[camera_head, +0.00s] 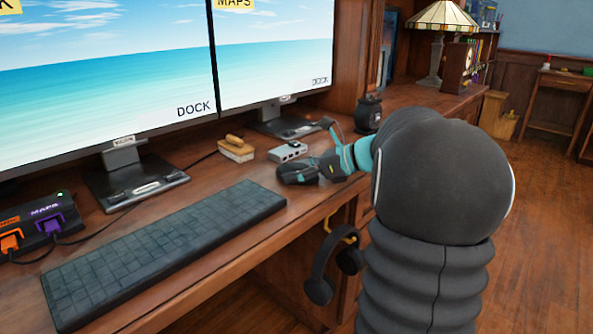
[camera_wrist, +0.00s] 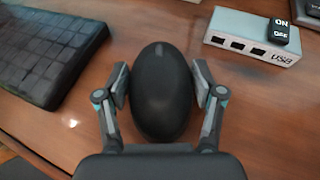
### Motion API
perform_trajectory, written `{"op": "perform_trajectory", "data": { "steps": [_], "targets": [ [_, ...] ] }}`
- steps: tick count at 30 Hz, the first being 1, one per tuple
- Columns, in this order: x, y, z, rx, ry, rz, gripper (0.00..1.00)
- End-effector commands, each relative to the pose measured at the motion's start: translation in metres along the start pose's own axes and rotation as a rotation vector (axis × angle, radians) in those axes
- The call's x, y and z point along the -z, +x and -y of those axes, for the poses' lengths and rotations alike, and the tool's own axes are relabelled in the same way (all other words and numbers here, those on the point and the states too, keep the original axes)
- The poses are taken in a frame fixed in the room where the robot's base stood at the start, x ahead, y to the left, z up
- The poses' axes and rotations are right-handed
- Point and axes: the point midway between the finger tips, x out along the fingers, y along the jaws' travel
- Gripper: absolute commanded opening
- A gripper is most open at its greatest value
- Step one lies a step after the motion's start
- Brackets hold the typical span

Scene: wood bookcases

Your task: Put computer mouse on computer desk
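The computer mouse (camera_wrist: 161,92) is a black, smooth oval in the middle of the wrist view. My gripper (camera_wrist: 160,84) has one finger against each long side of it and looks shut on it. In the head view, my gripper (camera_head: 312,168) is low at the front edge of the wooden computer desk (camera_head: 215,180), right of the keyboard. The mouse shows there only as a dark shape partly hidden by the fingers. It is at or just above the desk top; I cannot tell if there is a gap beneath it.
A dark keyboard (camera_head: 165,250) lies to the left. A grey USB box (camera_head: 288,151) and a wooden brush-like item (camera_head: 236,149) sit behind the gripper. Two monitors stand at the back. Headphones (camera_head: 335,262) hang below the desk edge. Bare desk lies between keyboard and monitor stands.

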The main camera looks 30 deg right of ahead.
Motion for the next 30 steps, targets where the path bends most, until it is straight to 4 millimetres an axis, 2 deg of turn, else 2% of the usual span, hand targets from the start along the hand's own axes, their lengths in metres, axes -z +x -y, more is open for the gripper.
{"op": "perform_trajectory", "data": {
  "steps": [1,2,13,16,20,30],
  "targets": [
    [0.000,0.000,0.000,0.000,0.000,0.000,0.84],
    [0.000,0.000,0.000,0.000,0.000,0.000,0.91],
    [-0.002,-0.001,0.000,0.000,0.000,0.000,0.91],
    [-0.002,-0.007,0.001,0.002,0.000,0.000,0.91],
    [-0.002,-0.027,0.001,0.005,0.000,0.001,0.91],
    [-0.002,-0.093,0.001,0.004,0.001,-0.001,0.91]
  ]
}}
